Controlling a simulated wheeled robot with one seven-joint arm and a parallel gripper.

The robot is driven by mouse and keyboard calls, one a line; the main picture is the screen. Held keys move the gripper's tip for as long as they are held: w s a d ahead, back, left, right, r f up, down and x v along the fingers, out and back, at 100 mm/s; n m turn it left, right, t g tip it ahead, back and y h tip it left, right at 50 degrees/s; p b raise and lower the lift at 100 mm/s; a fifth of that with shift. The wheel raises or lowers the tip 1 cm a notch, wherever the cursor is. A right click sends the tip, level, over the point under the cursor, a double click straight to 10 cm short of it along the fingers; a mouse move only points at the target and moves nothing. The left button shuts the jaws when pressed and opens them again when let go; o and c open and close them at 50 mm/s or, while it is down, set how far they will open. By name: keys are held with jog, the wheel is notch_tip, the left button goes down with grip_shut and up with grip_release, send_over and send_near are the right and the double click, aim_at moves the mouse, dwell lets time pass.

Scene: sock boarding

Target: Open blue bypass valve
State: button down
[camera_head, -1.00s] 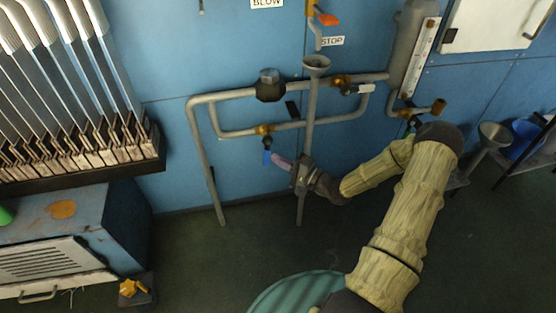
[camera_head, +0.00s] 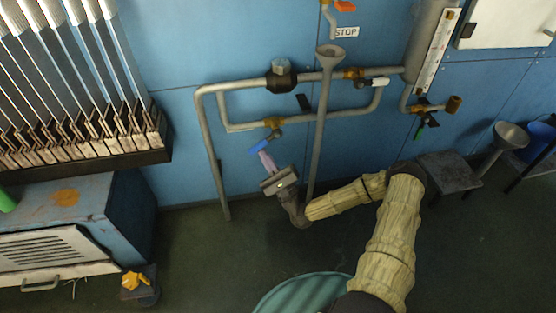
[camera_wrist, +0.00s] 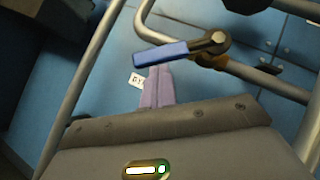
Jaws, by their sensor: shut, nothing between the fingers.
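The blue bypass valve handle (camera_head: 262,146) sits on a brass valve body (camera_head: 273,122) in the lower horizontal pipe. It slants down to the left from its pivot. In the wrist view the blue handle (camera_wrist: 160,54) lies nearly level, with its pivot at the right end. My gripper (camera_head: 264,157) is shut and empty, with its purplish fingers just below the handle. In the wrist view the fingertips of my gripper (camera_wrist: 158,70) are close under the handle's middle; I cannot tell for sure whether they touch.
A funnel-topped pipe (camera_head: 322,120) stands upright just right of my gripper. A white-handled valve (camera_head: 374,83) is on the upper pipe and a green-handled valve (camera_head: 421,128) farther right. A small label (camera_wrist: 136,80) is behind my fingers. The floor in front is mostly clear.

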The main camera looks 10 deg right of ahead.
jog(key=shift+a+r+m+t+h, duration=0.75)
jog(key=shift+a+r+m+h, duration=0.2)
jog(key=shift+m, duration=0.4)
jog(key=shift+a+r+m+t+h, duration=0.75)
jog(key=shift+a+r+m+h, duration=0.15)
jog(key=shift+m, duration=0.45)
jog(key=shift+a+r, duration=0.1)
jog(key=shift+r, duration=0.05)
jog(key=shift+f+b, duration=0.6)
jog(key=shift+f, duration=0.05)
jog(key=b, duration=0.8)
send_near(252, 153)
jog(key=a+f, duration=0.1)
jog(key=s+a+f, duration=0.1)
jog(key=shift+a+f, duration=0.15)
jog(key=shift+f, duration=0.1)
